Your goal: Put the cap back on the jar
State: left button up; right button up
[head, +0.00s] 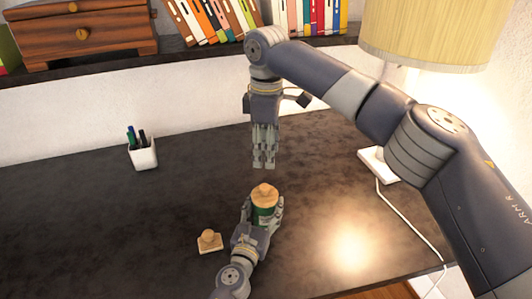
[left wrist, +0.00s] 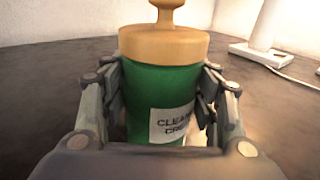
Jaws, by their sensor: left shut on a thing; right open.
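A green jar (left wrist: 150,95) with a white label reading "CLEAN... CRE..." stands upright on the dark desk; it also shows in the head view (head: 263,214). The wooden cap (left wrist: 163,43), with a knob on top, rests over the jar's mouth; in the head view the cap (head: 264,194) sits on top too. No gap shows under it; I cannot tell how tightly it sits. My left gripper (head: 264,211) is shut on the jar, a finger on each side. My right gripper (head: 264,164) points down above the cap, open, empty and clear of it.
A small wooden knobbed stamp (head: 209,241) lies left of my left gripper. A white pen cup (head: 143,154) stands at the back left. A lamp (head: 428,40) and its white base and cord are at the right. A shelf with books and a wooden drawer box (head: 80,35) is behind.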

pick_arm(q)
jog(key=o, duration=1.6)
jog(key=shift+s, duration=0.1)
jog(key=v, duration=1.2)
